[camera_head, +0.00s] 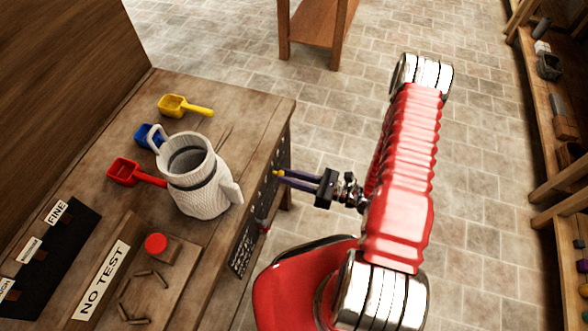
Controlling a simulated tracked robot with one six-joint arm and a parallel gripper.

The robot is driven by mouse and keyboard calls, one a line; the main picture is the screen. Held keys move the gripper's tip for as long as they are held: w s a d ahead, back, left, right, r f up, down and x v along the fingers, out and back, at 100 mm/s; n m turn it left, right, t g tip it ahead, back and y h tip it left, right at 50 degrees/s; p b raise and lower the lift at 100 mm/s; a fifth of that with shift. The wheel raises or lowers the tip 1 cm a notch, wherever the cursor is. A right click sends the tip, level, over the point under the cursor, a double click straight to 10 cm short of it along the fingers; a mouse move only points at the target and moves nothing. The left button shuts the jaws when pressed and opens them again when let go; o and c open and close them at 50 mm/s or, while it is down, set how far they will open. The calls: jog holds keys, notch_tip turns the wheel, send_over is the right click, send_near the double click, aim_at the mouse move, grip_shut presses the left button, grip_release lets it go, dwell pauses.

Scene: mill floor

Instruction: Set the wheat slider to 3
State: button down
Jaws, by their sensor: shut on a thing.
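My gripper (283,176) reaches left from the red arm to the dark slider panel (243,247) on the side of the wooden bench. Its dark fingers are shut on a small yellow knob (278,173) at the upper part of that panel. The knob is mostly hidden by the fingertips. I take it for the wheat slider's knob, but its label cannot be read. The scale marks are too small and steeply angled to tell the slider's setting. A small red knob (263,226) shows lower on the same panel.
Shelves (550,130) line the right. Tiled floor lies clear between.

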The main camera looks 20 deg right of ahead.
jog(key=c, duration=1.6)
grip_release()
jog(key=shift+o, duration=0.2)
jog(key=v, duration=1.3)
jog(key=shift+s+d, duration=0.25)
jog(key=shift+d, duration=0.1)
